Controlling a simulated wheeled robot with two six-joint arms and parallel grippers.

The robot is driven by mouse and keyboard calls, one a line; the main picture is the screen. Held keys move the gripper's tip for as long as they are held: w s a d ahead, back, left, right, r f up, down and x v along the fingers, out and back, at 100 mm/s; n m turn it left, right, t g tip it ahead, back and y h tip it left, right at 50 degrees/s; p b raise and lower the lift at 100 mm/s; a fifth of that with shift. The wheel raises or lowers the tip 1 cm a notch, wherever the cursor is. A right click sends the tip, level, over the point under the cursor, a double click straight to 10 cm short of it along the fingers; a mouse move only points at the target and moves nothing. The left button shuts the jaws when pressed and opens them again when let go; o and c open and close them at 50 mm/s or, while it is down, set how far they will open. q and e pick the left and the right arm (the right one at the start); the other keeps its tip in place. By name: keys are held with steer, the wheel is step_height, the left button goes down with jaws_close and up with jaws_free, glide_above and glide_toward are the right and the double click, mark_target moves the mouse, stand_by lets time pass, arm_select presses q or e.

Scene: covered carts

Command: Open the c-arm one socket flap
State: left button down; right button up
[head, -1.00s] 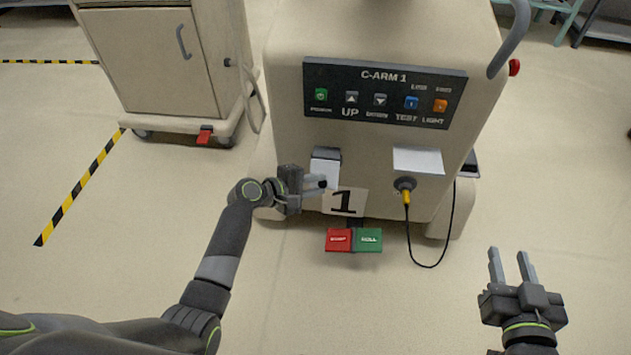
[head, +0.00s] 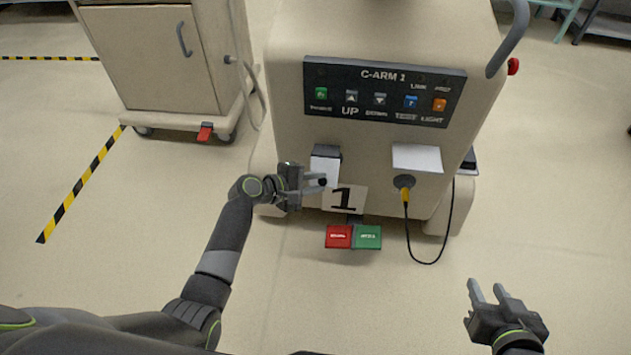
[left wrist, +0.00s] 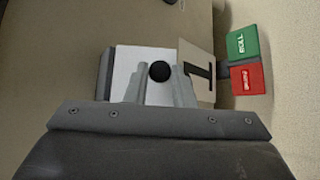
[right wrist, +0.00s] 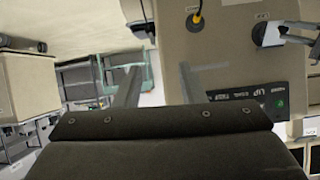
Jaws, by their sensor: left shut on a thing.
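The C-arm 1 cart (head: 385,40) stands ahead with a black button panel. Its socket flap (head: 325,168) is a white plate with a dark hinge block on top and a black knob (head: 322,182) near its lower edge. The plate appears to lie against the cart front; a small tilt I cannot tell. My left gripper (head: 318,183) is shut on the knob, which shows between the fingers in the left wrist view (left wrist: 160,71). The plate hides any socket behind it. My right gripper (head: 487,287) is open and empty, away from the cart at lower right.
A "1" label (head: 344,199) sits right beside the left fingers. Red (head: 339,236) and green (head: 368,237) pedals lie below. Another cart (head: 150,60) stands at left. Floor between is clear.

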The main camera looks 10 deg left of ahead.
arm_select(q)
steer(key=c, duration=1.3)
jaws_free()
steer(key=shift+o, duration=0.2)
steer(key=p+v, duration=0.4)
steer(key=v, duration=1.3)
steer(key=shift+a+p, duration=0.2)
steer(key=shift+p, duration=0.2)
arm_select(e)
steer(key=s+a+f+g+y, duration=0.1)
steer(key=s+f+g, duration=0.8)
steer(key=s+f, duration=0.1)
steer(key=shift+s+a+f, duration=0.2)
steer(key=shift+s+a, duration=0.1)
steer(key=shift+s, duration=0.3)
